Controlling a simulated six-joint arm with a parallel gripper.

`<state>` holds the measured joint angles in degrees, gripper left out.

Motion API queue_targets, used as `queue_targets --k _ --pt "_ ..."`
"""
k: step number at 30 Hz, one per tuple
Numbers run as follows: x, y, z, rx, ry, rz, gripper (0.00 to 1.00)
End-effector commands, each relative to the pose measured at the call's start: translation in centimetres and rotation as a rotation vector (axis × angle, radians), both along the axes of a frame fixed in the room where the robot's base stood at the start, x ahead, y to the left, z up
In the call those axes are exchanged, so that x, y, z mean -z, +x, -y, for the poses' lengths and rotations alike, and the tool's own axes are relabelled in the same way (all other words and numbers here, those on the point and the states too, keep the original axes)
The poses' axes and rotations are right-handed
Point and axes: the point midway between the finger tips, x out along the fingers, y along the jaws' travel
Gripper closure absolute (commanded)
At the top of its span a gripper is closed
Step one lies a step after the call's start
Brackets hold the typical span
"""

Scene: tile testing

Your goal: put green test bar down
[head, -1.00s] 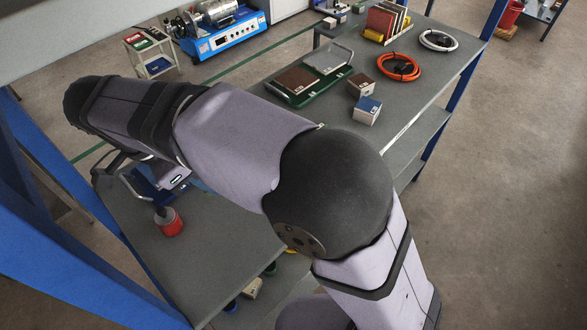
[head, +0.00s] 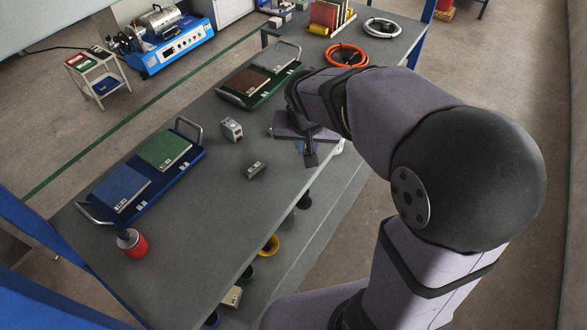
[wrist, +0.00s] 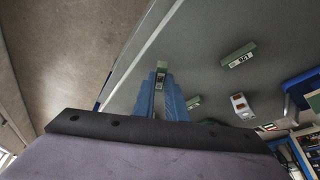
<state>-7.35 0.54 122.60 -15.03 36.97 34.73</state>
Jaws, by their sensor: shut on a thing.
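My gripper (head: 309,150) reaches over the right edge part of the grey bench. In the wrist view its blue fingers (wrist: 161,98) are shut on a small green bar with a pale label (wrist: 161,75). Whether that bar touches the bench top is hard to tell; in the head view it is mostly hidden. Another labelled green bar (head: 255,169) lies free on the bench, left of and nearer than my gripper; it also shows in the wrist view (wrist: 238,55).
A white-grey block (head: 231,129) stands on the grey bench (head: 190,230). A blue tray (head: 120,208) with blue and green tiles is left, a green tray (head: 234,98) with tiles behind. A red can (head: 132,244) stands front left. The bench's front middle is clear.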

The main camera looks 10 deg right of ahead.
Motion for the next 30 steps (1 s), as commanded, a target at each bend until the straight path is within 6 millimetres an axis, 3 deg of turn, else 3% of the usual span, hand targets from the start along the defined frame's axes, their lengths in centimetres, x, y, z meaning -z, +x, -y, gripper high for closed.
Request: queue_targets --k 1,6,15,21,30 --pt "0.4 -0.3 1.4 -0.014 0.001 0.002 1.0" --pt "1.1 -1.4 4.4 -0.095 0.001 0.002 1.0" --pt "2.8 -3.5 7.9 -0.235 0.0 0.002 1.0" --pt "5.6 -5.2 9.4 -0.368 0.0 0.003 1.0" --pt "10.2 -6.6 8.9 -0.57 -0.002 0.001 1.0"
